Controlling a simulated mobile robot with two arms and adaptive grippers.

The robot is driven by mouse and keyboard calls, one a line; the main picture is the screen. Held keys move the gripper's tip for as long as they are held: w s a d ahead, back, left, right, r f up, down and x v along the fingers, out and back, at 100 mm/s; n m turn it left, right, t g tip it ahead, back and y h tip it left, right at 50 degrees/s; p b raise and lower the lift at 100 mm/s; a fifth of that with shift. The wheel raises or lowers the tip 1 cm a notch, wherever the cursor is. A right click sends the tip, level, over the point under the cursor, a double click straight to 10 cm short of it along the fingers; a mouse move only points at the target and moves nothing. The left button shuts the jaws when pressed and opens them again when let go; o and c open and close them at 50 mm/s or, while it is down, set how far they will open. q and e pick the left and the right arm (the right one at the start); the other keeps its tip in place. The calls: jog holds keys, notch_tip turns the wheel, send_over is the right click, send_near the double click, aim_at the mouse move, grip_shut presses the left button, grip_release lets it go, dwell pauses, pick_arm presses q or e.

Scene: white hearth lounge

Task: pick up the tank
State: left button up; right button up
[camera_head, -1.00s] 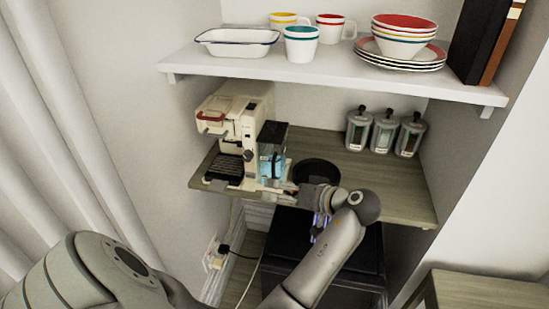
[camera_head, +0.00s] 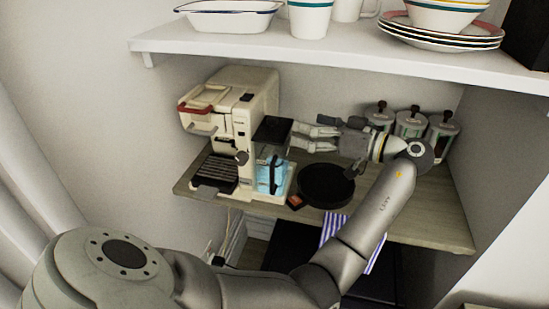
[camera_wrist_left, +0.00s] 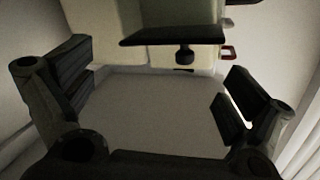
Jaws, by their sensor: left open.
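The tank (camera_head: 270,176) is a clear blue-tinted container with a dark top, standing on the right side of the cream coffee machine (camera_head: 255,101). My left gripper (camera_head: 304,138) is open, pointing left, just right of the tank's upper part. In the head view I cannot tell whether its fingers touch the tank. In the left wrist view the two dark fingers (camera_wrist_left: 155,100) are spread wide, with a pale surface and a dark flat plate in front. I cannot tell surely which part of these is the tank. My right gripper is not in view.
Several glass jars (camera_head: 409,123) stand behind my wrist. A white shelf (camera_head: 340,58) with dishes hangs above. A striped cloth (camera_head: 332,228) hangs below the front edge.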

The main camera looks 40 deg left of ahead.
pick_arm(q)
jog(key=p+x, duration=0.1)
jog(key=x, duration=0.2)
jog(key=p+x, duration=0.1)
jog(key=x, duration=0.3)
jog(key=shift+w+a+r, duration=0.1)
jog(key=shift+w+a, duration=0.1)
jog(key=shift+a, duration=0.25)
jog(key=shift+d, duration=0.1)
jog(key=c, duration=1.9)
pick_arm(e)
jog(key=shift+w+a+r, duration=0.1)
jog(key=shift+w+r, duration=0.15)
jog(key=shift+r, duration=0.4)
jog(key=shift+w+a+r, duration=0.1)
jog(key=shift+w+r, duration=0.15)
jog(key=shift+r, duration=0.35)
